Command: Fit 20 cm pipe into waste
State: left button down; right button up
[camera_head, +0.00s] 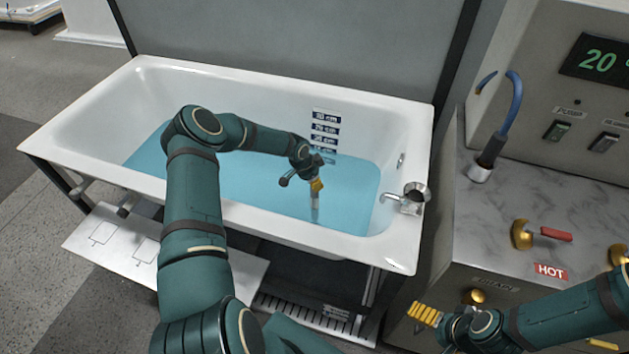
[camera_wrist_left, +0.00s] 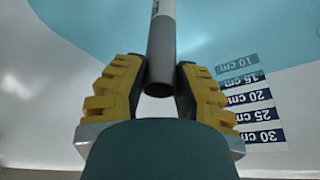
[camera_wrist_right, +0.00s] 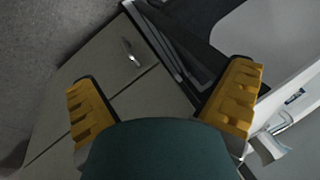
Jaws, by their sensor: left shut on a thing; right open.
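The pipe (camera_head: 315,209) is a pale grey tube, held roughly upright in the bathtub (camera_head: 75,118). My left gripper (camera_head: 317,185) is shut around its upper end, just above the blue water (camera_head: 250,180). In the left wrist view the pipe (camera_wrist_left: 161,45) sits between the yellow fingers (camera_wrist_left: 160,78), its open end toward me and the rest reaching into the water. I cannot make out the waste or whether the pipe touches it. My right gripper (camera_head: 425,314) is open and empty outside the tub, low in front of the counter; its fingers are apart in the right wrist view (camera_wrist_right: 165,95).
Depth labels (camera_head: 325,130) are on the tub's back wall. A chrome tap (camera_head: 410,196) stands on the right rim. The marble counter (camera_head: 500,225) at right bears a blue hose (camera_head: 514,100) and a red-handled HOT valve (camera_head: 545,234); the display (camera_head: 600,60) reads 20.

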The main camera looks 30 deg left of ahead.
aim_at(314, 200)
pick_arm(q)
jog(key=shift+f, duration=0.1)
jog(key=shift+f+b, duration=2.65)
jog(key=shift+f, duration=0.15)
jog(key=shift+f, duration=2.35)
jog(key=c, duration=0.7)
grip_release()
jog(key=v, duration=1.2)
